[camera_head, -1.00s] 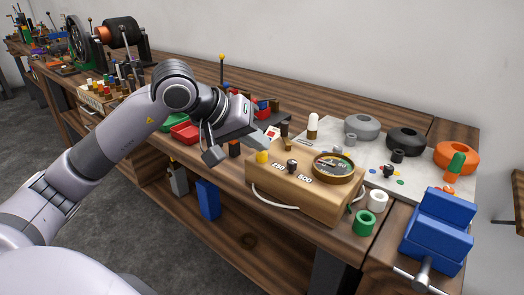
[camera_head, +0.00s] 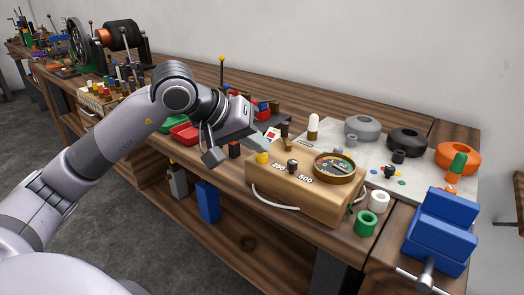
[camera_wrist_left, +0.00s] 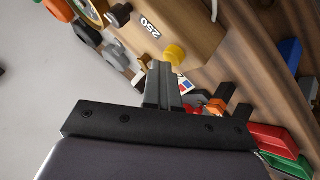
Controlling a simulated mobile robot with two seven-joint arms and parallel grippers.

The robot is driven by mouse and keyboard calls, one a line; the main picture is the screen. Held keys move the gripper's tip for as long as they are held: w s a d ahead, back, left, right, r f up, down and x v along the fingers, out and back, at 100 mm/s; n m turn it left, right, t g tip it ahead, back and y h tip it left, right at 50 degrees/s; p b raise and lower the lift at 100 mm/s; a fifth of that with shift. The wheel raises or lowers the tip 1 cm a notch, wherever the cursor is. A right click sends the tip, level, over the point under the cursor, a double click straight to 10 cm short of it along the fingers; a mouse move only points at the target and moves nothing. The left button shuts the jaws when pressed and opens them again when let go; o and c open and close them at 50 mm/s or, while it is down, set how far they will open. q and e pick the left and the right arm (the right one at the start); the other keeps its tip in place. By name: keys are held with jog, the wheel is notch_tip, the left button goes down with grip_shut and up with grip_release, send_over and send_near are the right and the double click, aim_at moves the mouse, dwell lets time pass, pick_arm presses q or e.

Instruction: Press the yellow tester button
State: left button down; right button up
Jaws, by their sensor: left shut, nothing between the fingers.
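The yellow button (camera_head: 262,158) sticks up from the left end of the wooden tester box (camera_head: 285,196), beside the 250 mark. The box also has a dark knob (camera_head: 292,166) and a round gauge (camera_head: 334,167). My left gripper (camera_head: 265,139) is shut and empty, just behind the button in the head view. In the left wrist view its closed fingers (camera_wrist_left: 162,72) end close beside the yellow button (camera_wrist_left: 175,54). A small gap seems to remain; contact cannot be made out. My right gripper is not in view.
A blue vise (camera_head: 438,230) stands at the right. Grey, black and orange rings (camera_head: 457,158) sit on a pale mat behind.

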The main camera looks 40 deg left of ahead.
aim_at(257, 156)
pick_arm(q)
jog(key=shift+s+d+f, duration=0.1)
jog(key=shift+f, duration=0.2)
notch_tip(257, 156, up, 7)
jog(key=p, duration=0.4)
jog(key=shift+f+p, duration=0.2)
jog(key=shift+p, duration=0.1)
dwell(0.5)
